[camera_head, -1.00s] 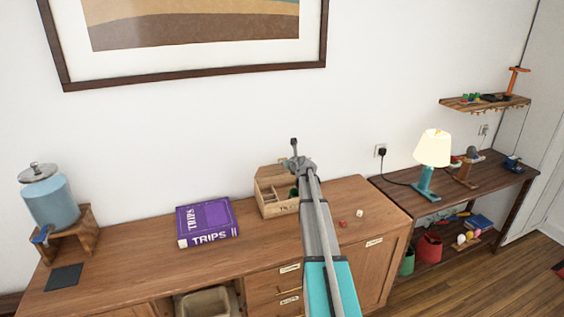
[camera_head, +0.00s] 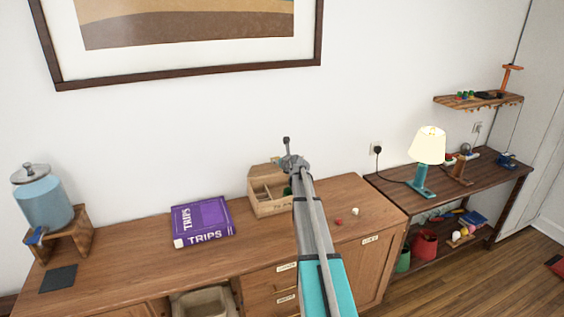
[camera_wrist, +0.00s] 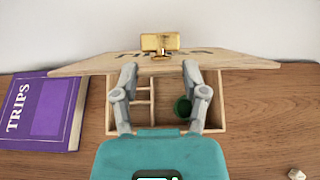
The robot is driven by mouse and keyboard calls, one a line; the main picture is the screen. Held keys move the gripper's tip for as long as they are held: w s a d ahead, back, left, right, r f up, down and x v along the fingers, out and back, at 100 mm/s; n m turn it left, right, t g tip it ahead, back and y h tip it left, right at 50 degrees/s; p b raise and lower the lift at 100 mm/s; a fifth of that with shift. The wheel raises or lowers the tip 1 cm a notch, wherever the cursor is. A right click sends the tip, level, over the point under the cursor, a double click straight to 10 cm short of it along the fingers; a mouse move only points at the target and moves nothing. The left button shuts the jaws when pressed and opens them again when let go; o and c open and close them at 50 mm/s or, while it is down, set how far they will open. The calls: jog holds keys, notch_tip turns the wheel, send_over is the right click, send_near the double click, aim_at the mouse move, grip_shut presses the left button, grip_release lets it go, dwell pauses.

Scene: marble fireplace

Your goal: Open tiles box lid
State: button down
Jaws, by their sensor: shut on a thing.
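The tiles box (camera_head: 273,208) is a light wooden box with compartments on the cabinet top. Its lid (camera_head: 262,170) is raised at the back, leaving the inside visible. In the wrist view the lid (camera_wrist: 100,65) stands over the far side of the box (camera_wrist: 238,106), with a gold clasp (camera_wrist: 160,43) at its top and dark lettering. A green round thing (camera_wrist: 183,106) lies in the right compartment. My gripper (camera_head: 290,158) is above the box at the lid; in the wrist view its two fingers (camera_wrist: 159,70) reach the lid's lower edge, spread apart. The exact contact is hard to see.
A purple TRIPS book (camera_head: 203,222) lies left of the box. A small red piece (camera_head: 339,222) and a pale one (camera_head: 355,211) lie to the right. A blue dispenser (camera_head: 43,203) stands far left, a lit lamp (camera_head: 428,147) right. The wall is close behind.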

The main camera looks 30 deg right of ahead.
jog(key=shift+c, duration=0.6)
grip_release()
jog(key=shift+a, duration=0.1)
